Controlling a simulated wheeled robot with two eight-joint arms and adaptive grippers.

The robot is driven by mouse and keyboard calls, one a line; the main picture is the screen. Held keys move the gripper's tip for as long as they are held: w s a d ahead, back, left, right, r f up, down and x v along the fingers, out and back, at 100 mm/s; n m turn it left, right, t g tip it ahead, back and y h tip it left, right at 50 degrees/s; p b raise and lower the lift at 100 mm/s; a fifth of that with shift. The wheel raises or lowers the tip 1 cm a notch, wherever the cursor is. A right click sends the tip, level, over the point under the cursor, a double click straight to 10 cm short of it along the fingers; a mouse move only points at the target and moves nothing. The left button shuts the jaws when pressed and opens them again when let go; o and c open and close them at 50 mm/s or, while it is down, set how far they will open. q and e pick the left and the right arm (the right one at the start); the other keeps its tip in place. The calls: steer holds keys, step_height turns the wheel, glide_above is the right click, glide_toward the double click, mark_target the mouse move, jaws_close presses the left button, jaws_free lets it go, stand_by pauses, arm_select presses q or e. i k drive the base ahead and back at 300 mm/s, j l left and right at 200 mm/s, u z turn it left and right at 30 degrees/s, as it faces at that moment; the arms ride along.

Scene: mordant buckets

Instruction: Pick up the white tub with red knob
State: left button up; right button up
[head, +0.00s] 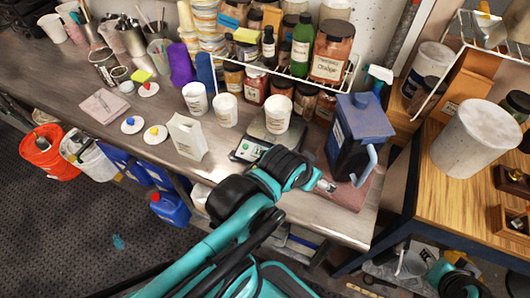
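Three white tubs stand on the metal bench: a left tub (195,98), a middle tub (226,109) and a right tub (278,113) on a scale. No knob shows on any of them. A small white lid with a red knob (149,90) lies flat on the bench, left of the tubs. Lids with a blue knob (131,125) and a yellow knob (155,134) lie nearby. My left arm reaches up from the bottom. Its gripper end (326,185) is beside the dark blue container, right of and below the tubs; its fingers are unclear.
The dark blue lidded container (360,130) stands at the bench's right end. A wire rack (300,72) with jars and bottles is behind the tubs. A white carton (187,137) stands in front of them. The bench's left front is fairly clear.

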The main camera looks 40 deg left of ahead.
mark_target(278, 108)
steer(key=j+u, duration=0.15)
steer(key=u, duration=0.2)
steer(key=k+j+u, duration=0.1)
steer(key=u, duration=0.3)
steer(key=j+u, duration=0.35)
steer(key=i+l, duration=0.05)
steer(key=l, duration=0.05)
